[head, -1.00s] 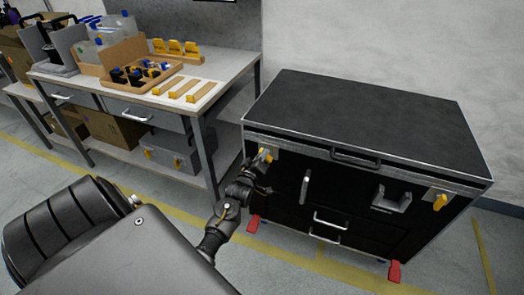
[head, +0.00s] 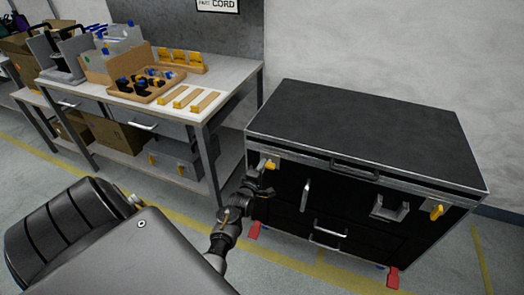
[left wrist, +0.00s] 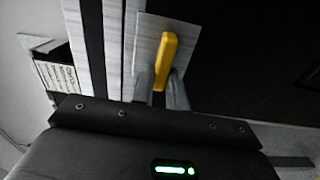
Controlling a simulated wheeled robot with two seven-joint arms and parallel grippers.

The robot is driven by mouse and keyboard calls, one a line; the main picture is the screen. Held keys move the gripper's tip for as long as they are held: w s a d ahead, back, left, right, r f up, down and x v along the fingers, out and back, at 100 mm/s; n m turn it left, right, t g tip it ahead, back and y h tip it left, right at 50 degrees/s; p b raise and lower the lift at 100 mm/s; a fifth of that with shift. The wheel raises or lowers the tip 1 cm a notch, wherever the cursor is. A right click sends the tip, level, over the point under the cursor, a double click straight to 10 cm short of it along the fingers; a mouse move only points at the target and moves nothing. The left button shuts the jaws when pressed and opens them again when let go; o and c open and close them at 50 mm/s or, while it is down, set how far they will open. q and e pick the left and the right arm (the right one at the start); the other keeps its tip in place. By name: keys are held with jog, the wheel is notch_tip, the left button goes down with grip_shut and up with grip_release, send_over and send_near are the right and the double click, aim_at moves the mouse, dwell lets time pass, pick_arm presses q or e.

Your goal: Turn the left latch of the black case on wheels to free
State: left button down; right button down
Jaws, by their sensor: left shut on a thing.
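The black case (head: 360,120) on wheels stands at the right. Its left latch (head: 271,165) is a yellow lever on a pale plate near the front's upper left corner. The lever lies nearly along the case's rim, slightly tilted, unlike the more upright right latch (head: 437,211). In the left wrist view the yellow lever (left wrist: 166,52) is close ahead. My left gripper (head: 266,180) is at the left latch, and its fingertips (left wrist: 161,84) are shut on the lever's near end. My right gripper is not in view.
A workbench (head: 225,88) with a cardboard tray of small parts (head: 145,85) stands left of the case, close to my left arm. Handles (head: 305,195) and a grey bracket (head: 389,208) stick out of the case front. Red wheel pedals (head: 393,278) are at its base.

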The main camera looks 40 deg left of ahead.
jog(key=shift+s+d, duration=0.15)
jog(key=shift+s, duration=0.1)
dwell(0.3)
pick_arm(q)
jog(key=c, duration=1.4)
grip_release()
jog(key=v, duration=1)
jog(key=shift+s+d, duration=0.25)
jog(key=shift+s, duration=0.1)
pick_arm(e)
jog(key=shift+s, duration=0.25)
